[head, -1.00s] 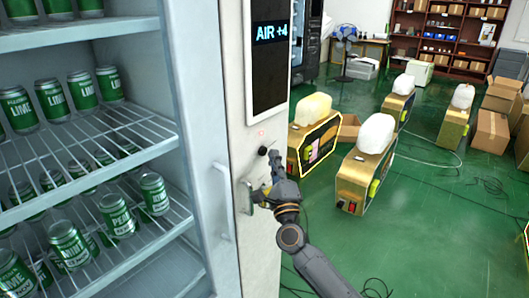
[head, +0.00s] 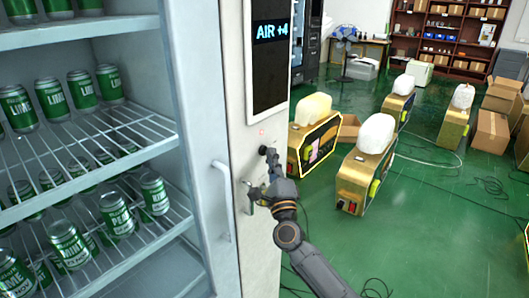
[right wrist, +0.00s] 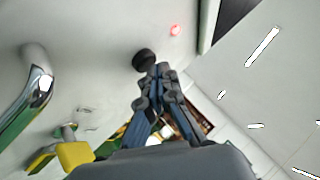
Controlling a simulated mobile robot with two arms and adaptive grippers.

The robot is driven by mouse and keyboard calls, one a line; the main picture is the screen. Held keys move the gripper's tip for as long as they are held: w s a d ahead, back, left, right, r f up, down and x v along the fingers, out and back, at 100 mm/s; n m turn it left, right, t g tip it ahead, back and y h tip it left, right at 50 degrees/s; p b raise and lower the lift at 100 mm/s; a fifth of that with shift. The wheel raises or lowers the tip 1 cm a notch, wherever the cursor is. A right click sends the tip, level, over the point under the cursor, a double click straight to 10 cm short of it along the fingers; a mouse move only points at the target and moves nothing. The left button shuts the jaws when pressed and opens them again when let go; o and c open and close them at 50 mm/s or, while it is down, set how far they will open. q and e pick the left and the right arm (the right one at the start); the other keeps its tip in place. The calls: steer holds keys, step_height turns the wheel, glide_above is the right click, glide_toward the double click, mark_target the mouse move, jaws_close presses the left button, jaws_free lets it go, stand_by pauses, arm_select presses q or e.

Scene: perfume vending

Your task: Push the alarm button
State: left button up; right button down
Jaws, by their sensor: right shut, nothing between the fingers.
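A black round button (head: 263,150) sticks out of the white machine panel below the display. It also shows in the right wrist view (right wrist: 145,60). A small glowing red light (head: 262,132) sits just above it and shows in the right wrist view (right wrist: 175,30) too. No label tells which of the two is the alarm. My right gripper (head: 271,157) is shut and empty, with its fingertips right beside the black button. In the right wrist view the fingertips (right wrist: 161,70) almost meet the button's edge; I cannot tell whether they touch. My left gripper is not in view.
A metal fitting (head: 246,196) is on the panel below the button, close to my right gripper. The cooler's vertical handle (head: 223,200) stands left of it. Green cans fill the cooler shelves. Gold machines (head: 365,175) stand on the green floor at right.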

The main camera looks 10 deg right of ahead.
steer(key=shift+w+a, duration=0.2)
steer(key=shift+w, duration=0.15)
stand_by(0.7)
steer(key=shift+s, duration=0.1)
steer(key=shift+s+d, duration=0.45)
steer(key=shift+s, duration=0.15)
stand_by(0.4)
steer(key=s+d+p, duration=0.1)
steer(key=s, duration=0.1)
steer(key=s+d+p, duration=0.1)
steer(key=s+d, duration=0.1)
steer(key=shift+d, duration=0.1)
stand_by(0.6)
